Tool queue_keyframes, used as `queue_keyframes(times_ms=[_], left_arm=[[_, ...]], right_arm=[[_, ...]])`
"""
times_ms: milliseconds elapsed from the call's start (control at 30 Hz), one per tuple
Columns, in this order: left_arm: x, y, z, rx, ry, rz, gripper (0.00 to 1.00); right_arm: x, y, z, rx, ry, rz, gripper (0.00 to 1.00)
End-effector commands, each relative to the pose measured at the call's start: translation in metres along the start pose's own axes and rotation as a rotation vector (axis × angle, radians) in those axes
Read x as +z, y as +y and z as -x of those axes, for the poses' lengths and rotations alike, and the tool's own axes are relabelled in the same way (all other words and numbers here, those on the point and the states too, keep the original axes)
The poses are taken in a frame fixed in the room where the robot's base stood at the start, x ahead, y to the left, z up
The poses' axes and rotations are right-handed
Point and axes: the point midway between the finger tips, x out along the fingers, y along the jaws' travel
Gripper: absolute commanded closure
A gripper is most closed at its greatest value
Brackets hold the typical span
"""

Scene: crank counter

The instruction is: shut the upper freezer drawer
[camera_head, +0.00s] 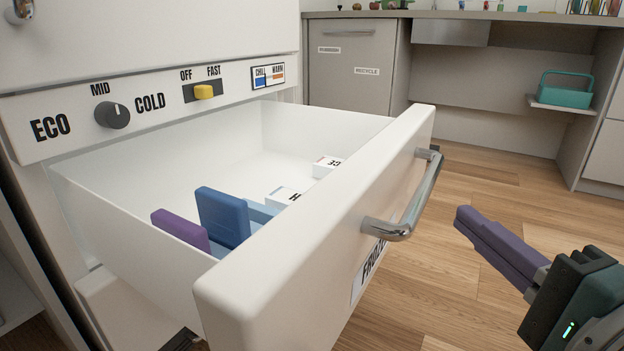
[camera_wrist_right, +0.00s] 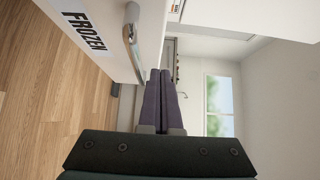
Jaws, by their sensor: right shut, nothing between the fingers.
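The upper freezer drawer (camera_head: 330,210) is white and stands pulled out, with its inside showing. Its metal bar handle (camera_head: 408,208) is on the front face, above a label reading "FROZEN"; the handle also shows in the right wrist view (camera_wrist_right: 132,38). Blue (camera_head: 224,217) and purple (camera_head: 181,230) items and white boxes (camera_head: 288,197) lie in the drawer. My right gripper (camera_head: 463,220), with purple fingers, is shut and empty, in front of the drawer face and to the right of the handle. It appears apart from the handle. My left gripper is not in view.
Above the drawer is a control panel (camera_head: 70,122) with a dark knob (camera_head: 113,115) and a yellow slider (camera_head: 203,91). Wooden floor (camera_head: 480,180) lies open to the right. A teal basket (camera_head: 565,92) sits on a shelf at the back right.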

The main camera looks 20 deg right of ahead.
Motion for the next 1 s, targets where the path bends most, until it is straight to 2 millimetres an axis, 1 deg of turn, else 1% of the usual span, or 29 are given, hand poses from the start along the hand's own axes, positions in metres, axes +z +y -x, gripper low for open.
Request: queue_keyframes(times_ms=[100, 600, 700, 800, 1000], left_arm=[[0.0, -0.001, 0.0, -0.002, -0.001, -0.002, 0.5], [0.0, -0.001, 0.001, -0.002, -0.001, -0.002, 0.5], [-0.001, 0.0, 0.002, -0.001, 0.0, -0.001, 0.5], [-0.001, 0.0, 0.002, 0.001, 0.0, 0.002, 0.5], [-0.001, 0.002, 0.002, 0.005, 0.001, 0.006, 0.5]], right_arm=[[0.0, 0.0, -0.016, -0.002, 0.002, -0.002, 1.0], [0.001, -0.001, -0.076, -0.002, -0.001, -0.001, 1.0], [0.012, 0.0, -0.085, 0.0, -0.001, -0.004, 1.0], [0.019, 0.0, -0.092, 0.0, -0.001, -0.001, 1.0], [0.028, 0.0, -0.1, 0.001, -0.002, -0.001, 1.0]])
